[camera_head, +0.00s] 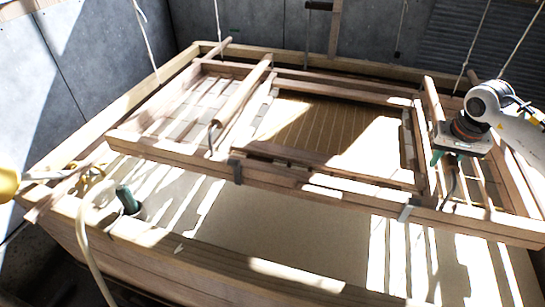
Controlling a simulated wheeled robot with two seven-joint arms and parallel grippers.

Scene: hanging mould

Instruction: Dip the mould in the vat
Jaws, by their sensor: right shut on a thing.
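The mould (318,129), a wooden frame with a fine ribbed screen, lies level within a larger wooden framework, over the vat. The vat (150,245) is a big wooden tub with pale liquid (270,225) inside, striped by sun and shadow. My right gripper (455,162) points down at the right side of the mould, by a wooden bar (433,105). It is shut on the wooden frame there, though its fingertips are partly hidden. I cannot tell whether the mould touches the liquid.
Several ropes (147,40) hang down around the framework. A long wooden front rail (300,183) with metal clips crosses the vat. A green-ended tool (128,199) and a pale hose (85,235) are at the vat's left front. Grey walls stand close behind.

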